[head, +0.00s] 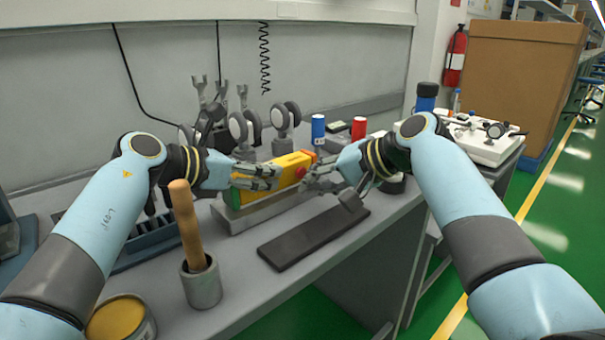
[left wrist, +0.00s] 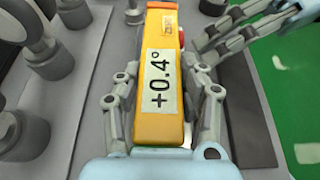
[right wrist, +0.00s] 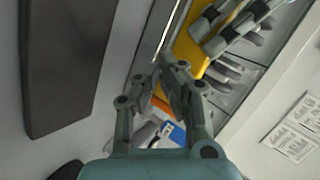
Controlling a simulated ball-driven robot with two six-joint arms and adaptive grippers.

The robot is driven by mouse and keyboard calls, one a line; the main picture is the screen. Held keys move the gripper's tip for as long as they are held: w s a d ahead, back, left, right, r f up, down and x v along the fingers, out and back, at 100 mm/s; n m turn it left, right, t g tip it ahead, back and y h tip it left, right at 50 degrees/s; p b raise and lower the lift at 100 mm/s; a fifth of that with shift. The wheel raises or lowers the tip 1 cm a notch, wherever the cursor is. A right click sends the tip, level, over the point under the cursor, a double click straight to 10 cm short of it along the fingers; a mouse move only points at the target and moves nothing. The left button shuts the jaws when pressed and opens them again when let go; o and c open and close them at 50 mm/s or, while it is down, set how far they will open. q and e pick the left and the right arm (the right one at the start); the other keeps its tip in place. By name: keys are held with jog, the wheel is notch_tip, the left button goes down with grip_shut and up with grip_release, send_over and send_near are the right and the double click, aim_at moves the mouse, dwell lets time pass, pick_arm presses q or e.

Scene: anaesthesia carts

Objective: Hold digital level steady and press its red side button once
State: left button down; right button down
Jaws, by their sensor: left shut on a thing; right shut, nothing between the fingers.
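The digital level (head: 287,163) is a yellow bar on a grey metal rest on the bench; its display reads +0.4° in the left wrist view (left wrist: 157,120). My left gripper (head: 275,177) is shut on the level, with fingers along both sides (left wrist: 160,105). A red round button (head: 300,172) shows on the level's near side in the head view. My right gripper (head: 308,180) is shut and empty, its tips close beside the button; I cannot tell whether they touch. In the right wrist view its fingertips (right wrist: 168,68) are beside the level (right wrist: 193,55); the button is not clearly visible there.
A dark flat bar (head: 312,237) lies in front of the rest. A grey cup with a wooden handle (head: 201,283) stands at the front left. Dial gauges (head: 285,117) and blue and red cylinders (head: 318,130) stand behind. A white tray (head: 480,145) is at the right.

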jog(key=shift+w+a, duration=0.1)
jog(key=shift+w, duration=0.05)
dwell(0.5)
jog(key=shift+w+a, duration=0.15)
jog(key=shift+w, duration=0.05)
jog(key=shift+w+a, duration=0.35)
jog(key=shift+w, duration=0.05)
dwell(0.9)
jog(key=shift+s, duration=0.1)
jog(key=shift+s+d, duration=0.6)
jog(key=shift+s, duration=0.05)
jog(key=shift+s+d, duration=1.65)
jog(key=shift+s, duration=0.25)
